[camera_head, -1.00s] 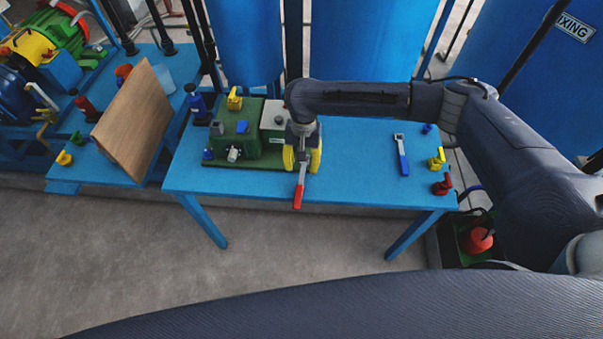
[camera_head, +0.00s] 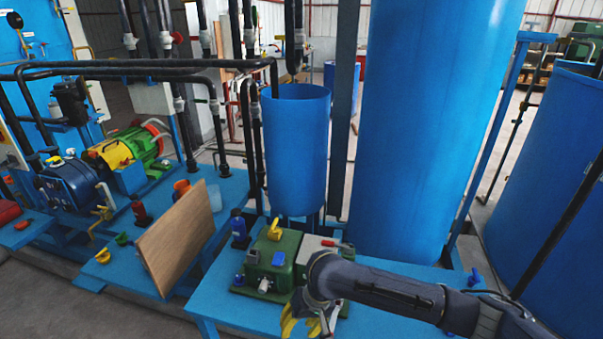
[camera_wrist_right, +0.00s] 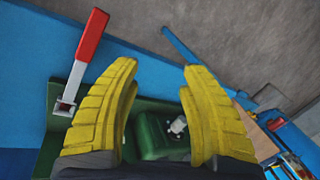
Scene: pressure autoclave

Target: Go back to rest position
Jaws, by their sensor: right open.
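My right gripper (camera_head: 306,326) is low in the head view, over the front of the blue bench beside the green box unit. Its yellow fingers are spread apart with nothing between them, as the right wrist view (camera_wrist_right: 160,70) also shows. A lever with a red handle (camera_wrist_right: 93,36) is beside the left finger in that view, apart from it. The green box unit (camera_head: 271,262) sits on the bench and also lies beyond the fingers in the wrist view (camera_wrist_right: 158,136). My left gripper is not in view.
A brown board (camera_head: 178,240) leans left of the bench (camera_head: 225,292). Blue tanks (camera_head: 297,150) stand behind it. A grey-white box (camera_head: 316,250) is close to my right arm. Pipes and a green-yellow motor (camera_head: 130,150) are at the left.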

